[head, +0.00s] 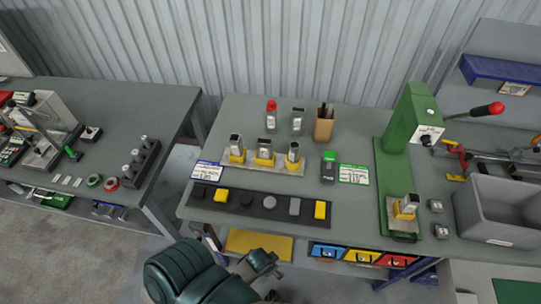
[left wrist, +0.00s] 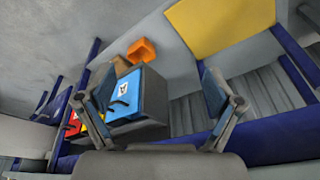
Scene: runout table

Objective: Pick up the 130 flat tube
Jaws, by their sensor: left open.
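Three short upright pieces with metallic tops stand in yellow holders on a tan strip in the head view: a left one (head: 236,148), a middle one (head: 264,150) and a right one (head: 293,155). A red-capped piece (head: 271,116) and a grey-topped piece (head: 298,119) stand behind them. I cannot read which is the 130 flat tube. My left arm (head: 190,272) is low at the table's front edge, well below these pieces. My left gripper (left wrist: 157,82) is open and empty in the left wrist view, facing the space under the table. My right gripper is out of view.
A dark strip (head: 265,206) with black, grey and yellow blocks lies along the front edge. A green press (head: 409,120) and grey bin (head: 495,213) stand at right. Coloured bins (head: 361,256) and a yellow panel (head: 258,245) are below the tabletop.

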